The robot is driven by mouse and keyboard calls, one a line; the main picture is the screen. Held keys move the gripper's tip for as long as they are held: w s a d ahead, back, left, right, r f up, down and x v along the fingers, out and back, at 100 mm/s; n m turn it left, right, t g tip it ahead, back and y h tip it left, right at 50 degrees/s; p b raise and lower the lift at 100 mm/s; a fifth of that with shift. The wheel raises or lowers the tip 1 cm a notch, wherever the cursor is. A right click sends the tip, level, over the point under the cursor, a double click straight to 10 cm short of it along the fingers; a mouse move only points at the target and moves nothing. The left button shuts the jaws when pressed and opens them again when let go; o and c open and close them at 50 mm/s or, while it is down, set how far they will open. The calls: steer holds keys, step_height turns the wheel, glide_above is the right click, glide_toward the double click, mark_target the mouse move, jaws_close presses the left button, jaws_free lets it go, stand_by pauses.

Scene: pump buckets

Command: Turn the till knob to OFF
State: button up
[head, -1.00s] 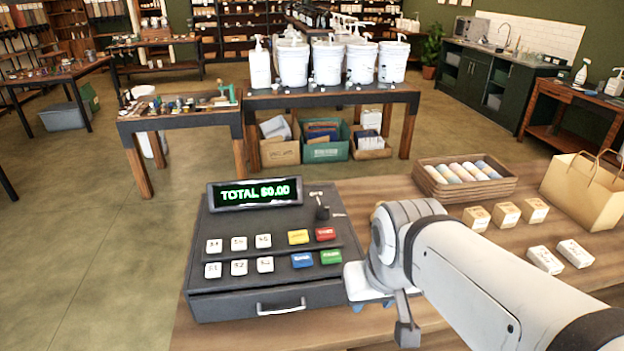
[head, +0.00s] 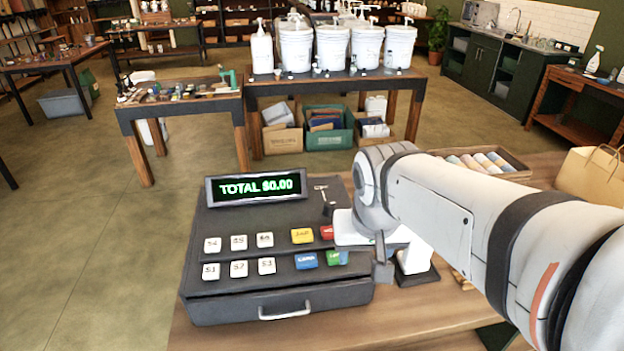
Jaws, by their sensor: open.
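The till (head: 215,290) is a dark grey register on the wooden counter, its display (head: 256,186) reading TOTAL $0.00. The till knob (head: 328,208) is a small dark knob at the till's upper right, below a pale mark; its exact setting is too small to read. My arm comes in from the right.
A white item on a dark base (head: 416,276) stands right of the till, partly behind my arm. A tray of rolls (head: 515,162) and a paper bag (head: 590,176) are farther right. White pump buckets (head: 333,48) stand on a table behind.

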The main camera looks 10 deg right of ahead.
steer(key=w+m+h+b, duration=0.1)
steer(key=w+m+b, duration=0.25)
steer(key=w, duration=0.95)
steer(key=m+h, duration=0.2)
steer(key=m, duration=0.2)
glide_toward(329, 204)
steer(key=f, duration=0.1)
steer(key=x, duration=0.8)
steer(key=shift+w+d+f, duration=0.1)
steer(key=shift+w+d, duration=0.05)
